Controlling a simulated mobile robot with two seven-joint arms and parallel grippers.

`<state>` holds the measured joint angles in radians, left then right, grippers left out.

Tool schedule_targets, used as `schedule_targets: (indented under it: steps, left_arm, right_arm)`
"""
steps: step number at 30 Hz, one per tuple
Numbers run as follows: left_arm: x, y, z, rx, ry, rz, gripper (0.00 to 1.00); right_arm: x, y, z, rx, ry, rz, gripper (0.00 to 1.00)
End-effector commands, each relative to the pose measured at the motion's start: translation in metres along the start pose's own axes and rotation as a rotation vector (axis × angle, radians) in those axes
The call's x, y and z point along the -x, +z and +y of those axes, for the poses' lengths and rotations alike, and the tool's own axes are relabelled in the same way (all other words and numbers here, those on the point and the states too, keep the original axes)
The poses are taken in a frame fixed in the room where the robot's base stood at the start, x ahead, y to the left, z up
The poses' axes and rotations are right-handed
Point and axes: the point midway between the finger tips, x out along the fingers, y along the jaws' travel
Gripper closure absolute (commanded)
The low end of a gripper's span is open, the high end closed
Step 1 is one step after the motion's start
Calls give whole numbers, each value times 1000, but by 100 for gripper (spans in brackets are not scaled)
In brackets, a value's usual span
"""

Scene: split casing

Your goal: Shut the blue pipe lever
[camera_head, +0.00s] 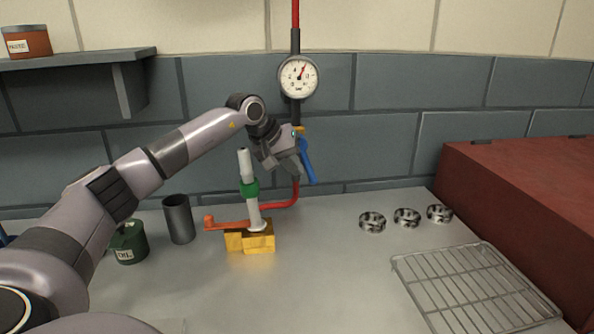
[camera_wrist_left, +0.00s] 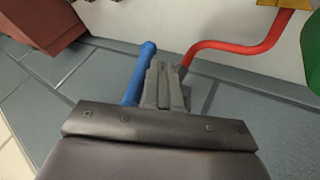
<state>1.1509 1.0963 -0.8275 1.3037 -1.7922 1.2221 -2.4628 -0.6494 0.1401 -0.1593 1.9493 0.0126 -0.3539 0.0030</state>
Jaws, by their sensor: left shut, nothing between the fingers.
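The blue pipe lever (camera_head: 307,162) is on the vertical pipe below the gauge, against the tiled wall. It hangs down, its lower end tilted slightly right. My left gripper (camera_head: 296,172) is shut and empty, just left of the lever in the head view, and covers part of the pipe and valve. In the left wrist view the lever (camera_wrist_left: 140,76) runs close beside the shut fingers (camera_wrist_left: 164,72); I cannot tell whether they touch. My right gripper is not in view.
A round gauge (camera_head: 298,77) sits above. Below my left gripper a white post with a green ring (camera_head: 250,190) rises from a yellow block (camera_head: 258,241), beside a red pipe (camera_head: 284,204). Metal rings (camera_head: 372,222), a wire rack (camera_head: 470,290) and a red box (camera_head: 520,210) are at right.

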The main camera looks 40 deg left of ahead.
Motion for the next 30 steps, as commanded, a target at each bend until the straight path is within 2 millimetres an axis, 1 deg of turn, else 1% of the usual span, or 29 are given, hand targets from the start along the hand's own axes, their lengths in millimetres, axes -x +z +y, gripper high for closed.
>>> schedule_targets:
  steps: [1, 3, 6, 9, 12, 23, 26, 29, 30]
  left_arm:
    - [9, 0, -1, -1, -1, 5, 100]
    - [22, -1, -1, 0, 1, 5, 100]
    - [36, 0, -1, 0, 0, 4, 100]
    - [47, 0, -1, 1, 0, 3, 100]
    - [53, 0, 0, 0, 0, 1, 100]
    - [54, 0, 0, 3, 2, 1, 100]
    - [52, 0, 6, 18, 23, 0, 100]
    - [49, -1, 17, 52, 70, -1, 100]
    - [40, 8, 22, 81, 86, -31, 100]
  right_arm:
    - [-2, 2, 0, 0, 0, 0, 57]
    - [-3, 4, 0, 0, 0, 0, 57]
    - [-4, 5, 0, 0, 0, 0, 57]
    - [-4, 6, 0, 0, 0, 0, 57]
    - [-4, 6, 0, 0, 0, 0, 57]
    - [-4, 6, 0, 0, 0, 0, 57]
    - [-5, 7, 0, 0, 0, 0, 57]
    - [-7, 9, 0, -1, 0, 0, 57]
    - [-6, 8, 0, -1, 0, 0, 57]
